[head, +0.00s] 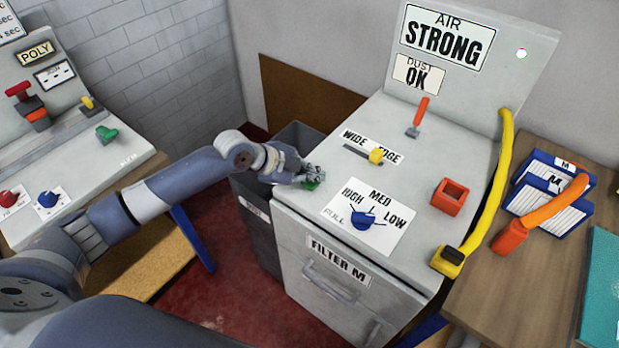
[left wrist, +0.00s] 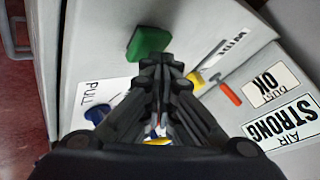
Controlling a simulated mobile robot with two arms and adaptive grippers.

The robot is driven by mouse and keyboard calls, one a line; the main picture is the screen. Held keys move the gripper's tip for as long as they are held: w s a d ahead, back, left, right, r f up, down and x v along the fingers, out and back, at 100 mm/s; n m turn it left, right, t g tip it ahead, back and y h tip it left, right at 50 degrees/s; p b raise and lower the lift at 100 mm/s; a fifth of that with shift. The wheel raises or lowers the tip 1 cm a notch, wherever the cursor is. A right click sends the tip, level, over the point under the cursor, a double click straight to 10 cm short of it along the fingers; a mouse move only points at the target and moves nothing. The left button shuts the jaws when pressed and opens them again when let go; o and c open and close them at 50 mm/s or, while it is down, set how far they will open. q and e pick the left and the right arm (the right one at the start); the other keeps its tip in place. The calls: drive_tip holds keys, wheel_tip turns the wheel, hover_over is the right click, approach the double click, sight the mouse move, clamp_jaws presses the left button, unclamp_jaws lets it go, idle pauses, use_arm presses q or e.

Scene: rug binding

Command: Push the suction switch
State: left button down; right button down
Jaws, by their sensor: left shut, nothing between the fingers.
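A green switch (head: 311,186) sits at the left front corner of the grey machine top (head: 300,215), mostly hidden by my gripper in the head view. No label naming suction is readable beside it. It shows as a green block (left wrist: 149,43) in the left wrist view. My left gripper (head: 314,172) is shut and empty, right at the switch. In the left wrist view its fingertips (left wrist: 158,62) lie just below the green block; I cannot tell whether they touch. My right gripper is not in view.

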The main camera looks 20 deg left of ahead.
sight(312, 184)
use_arm(q)
drive_tip(key=shift+r+p, duration=0.4)
drive_tip(key=shift+r, duration=0.35)
drive_tip(key=shift+r, duration=0.1)
wheel_tip(312, 184, up, 6)
drive_tip(key=p, duration=0.5)
